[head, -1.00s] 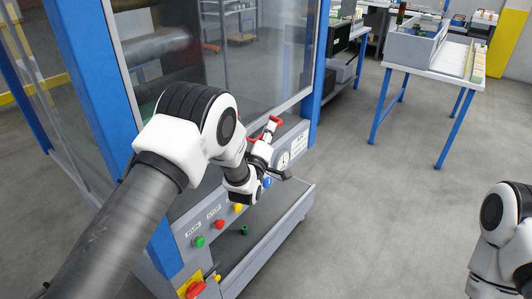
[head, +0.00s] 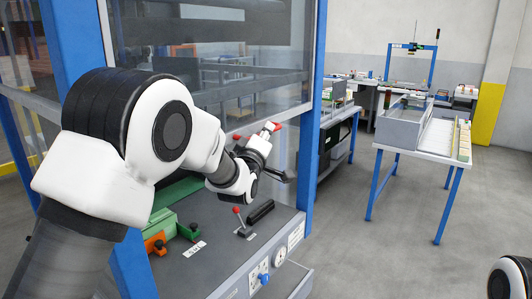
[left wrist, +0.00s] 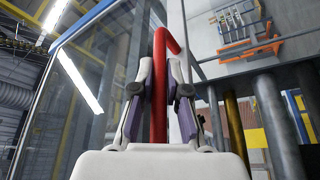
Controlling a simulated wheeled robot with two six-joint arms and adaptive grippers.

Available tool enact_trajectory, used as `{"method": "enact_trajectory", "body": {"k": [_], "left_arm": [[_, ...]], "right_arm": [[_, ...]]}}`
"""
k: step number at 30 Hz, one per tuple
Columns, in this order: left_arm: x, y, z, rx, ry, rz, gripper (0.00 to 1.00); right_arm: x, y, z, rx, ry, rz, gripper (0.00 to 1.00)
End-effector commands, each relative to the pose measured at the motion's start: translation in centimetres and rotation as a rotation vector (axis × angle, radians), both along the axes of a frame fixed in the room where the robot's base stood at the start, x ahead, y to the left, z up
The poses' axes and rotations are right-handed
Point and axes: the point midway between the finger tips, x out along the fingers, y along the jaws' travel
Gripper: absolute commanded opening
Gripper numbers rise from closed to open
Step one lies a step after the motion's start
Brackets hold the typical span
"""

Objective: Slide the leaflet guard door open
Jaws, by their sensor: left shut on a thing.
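The leaflet guard door is a clear panel in a grey frame (head: 292,109) on a blue-posted machine. Its lower edge is raised, and an opening shows below it. A red handle (head: 278,126) is on the door. My left gripper (head: 268,135) is at the handle, near the door's lower edge. In the left wrist view its two fingers close around the red handle (left wrist: 160,85) from both sides. My left arm hides part of the door and opening. Of my right arm only a part shows at the lower right; its gripper is out of view.
Below the door are a red-knobbed lever (head: 240,222), a green block (head: 162,225) and an orange part (head: 155,242). A gauge (head: 279,257) and a blue knob (head: 263,279) are on the front panel. A blue-legged table (head: 412,150) stands right; floor between is clear.

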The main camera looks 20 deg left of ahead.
Motion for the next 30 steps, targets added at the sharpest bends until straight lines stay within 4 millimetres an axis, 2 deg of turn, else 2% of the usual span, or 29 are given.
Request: {"method": "enact_trajectory", "body": {"k": [1, 6, 19, 20, 21, 22, 30], "left_arm": [[0.0, 0.0, 1.3, -0.001, -0.005, 0.000, 0.00], [0.0, 0.0, 2.7, 0.000, -0.003, 0.001, 0.00], [0.0, 0.0, 3.0, 0.000, -0.002, 0.000, 0.00], [0.0, 0.0, 3.0, 0.000, -0.002, 0.000, 0.21], [0.0, 0.0, 3.0, 0.000, -0.001, 0.000, 0.35], [0.0, 0.0, 3.0, 0.000, -0.001, 0.000, 0.39], [0.0, 0.0, 2.9, 0.000, 0.000, 0.000, 0.39]], "right_arm": [[0.0, 0.0, 0.5, 0.000, 0.000, 0.000, 0.00], [0.0, 0.0, 0.8, 0.000, 0.000, 0.000, 0.00], [0.0, 0.0, 0.8, 0.000, 0.000, 0.000, 0.00], [0.0, 0.0, 0.8, 0.000, 0.000, 0.000, 0.00], [0.0, 0.0, 0.8, 0.000, 0.000, 0.000, 0.00], [0.0, 0.0, 0.8, 0.000, 0.000, 0.000, 0.00], [0.0, 0.0, 0.8, 0.000, 0.000, 0.000, 0.00]]}}
